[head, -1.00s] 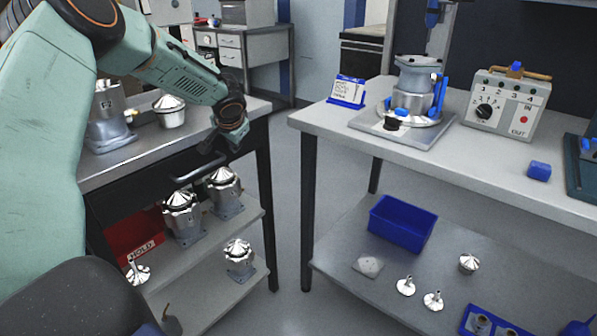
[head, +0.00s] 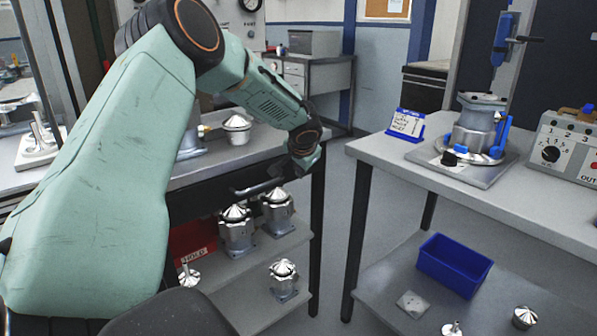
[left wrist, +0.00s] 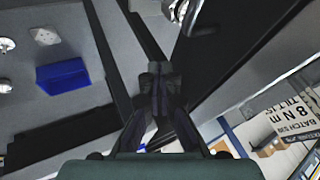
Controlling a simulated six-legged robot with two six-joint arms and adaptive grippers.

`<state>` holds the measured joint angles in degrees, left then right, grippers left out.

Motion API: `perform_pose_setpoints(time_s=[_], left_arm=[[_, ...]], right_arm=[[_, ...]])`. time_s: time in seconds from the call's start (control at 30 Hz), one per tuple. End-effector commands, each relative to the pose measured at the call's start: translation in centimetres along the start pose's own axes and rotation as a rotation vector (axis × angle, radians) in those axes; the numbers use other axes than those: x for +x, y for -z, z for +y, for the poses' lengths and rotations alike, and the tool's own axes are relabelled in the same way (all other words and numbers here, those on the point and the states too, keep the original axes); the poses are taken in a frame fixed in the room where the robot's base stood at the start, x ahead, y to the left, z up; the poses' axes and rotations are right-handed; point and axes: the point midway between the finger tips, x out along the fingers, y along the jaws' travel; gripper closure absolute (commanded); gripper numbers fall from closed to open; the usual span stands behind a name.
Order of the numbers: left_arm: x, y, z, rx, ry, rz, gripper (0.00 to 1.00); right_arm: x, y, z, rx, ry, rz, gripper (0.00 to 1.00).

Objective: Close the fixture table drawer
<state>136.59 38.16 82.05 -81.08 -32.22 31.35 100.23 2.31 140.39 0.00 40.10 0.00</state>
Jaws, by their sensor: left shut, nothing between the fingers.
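The fixture table (head: 190,180) stands at the left in the head view, with a grey top and a dark front. The drawer's bar handle (head: 258,188) sticks out from that dark front. How far the drawer stands out, I cannot tell. My left gripper (head: 303,172) is shut and empty, pointing down beside the right end of the handle. Whether it touches the drawer, I cannot tell. In the left wrist view, its fingers (left wrist: 156,72) are together beside the dark table front. My right gripper is not in view.
Below are a red HOLD bin (head: 193,240) and several metal housings (head: 236,232) on the lower shelf. Another bench (head: 450,180) stands at the right, with a blue bin (head: 455,262) on its shelf. A floor gap (head: 338,215) lies between them.

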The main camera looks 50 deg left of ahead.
Motion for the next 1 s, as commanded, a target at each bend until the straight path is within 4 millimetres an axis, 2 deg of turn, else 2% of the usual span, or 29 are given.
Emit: perform_pose_setpoints(time_s=[0.03, 0.2, 0.43, 0.6, 0.9, 1.0], left_arm=[[-1.2, 0.4, -0.2, -0.002, -0.001, 0.006, 1.00], [-4.2, 0.5, -0.4, -0.001, -0.001, 0.007, 1.00], [-7.5, 0.4, -0.5, -0.002, 0.000, 0.005, 1.00], [-8.5, 0.3, -0.4, -0.001, 0.001, 0.004, 1.00], [-8.7, 0.2, -0.3, 0.005, 0.001, 0.003, 1.00], [-8.8, 1.0, 0.6, 0.040, -0.037, 0.042, 1.00]], right_arm=[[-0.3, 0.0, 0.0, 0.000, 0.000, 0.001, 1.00], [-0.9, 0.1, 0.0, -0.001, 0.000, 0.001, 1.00], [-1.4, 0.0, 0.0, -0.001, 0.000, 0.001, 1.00], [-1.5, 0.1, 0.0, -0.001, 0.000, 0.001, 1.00], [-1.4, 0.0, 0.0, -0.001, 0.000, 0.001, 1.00], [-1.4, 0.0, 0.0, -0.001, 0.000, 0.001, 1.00]])
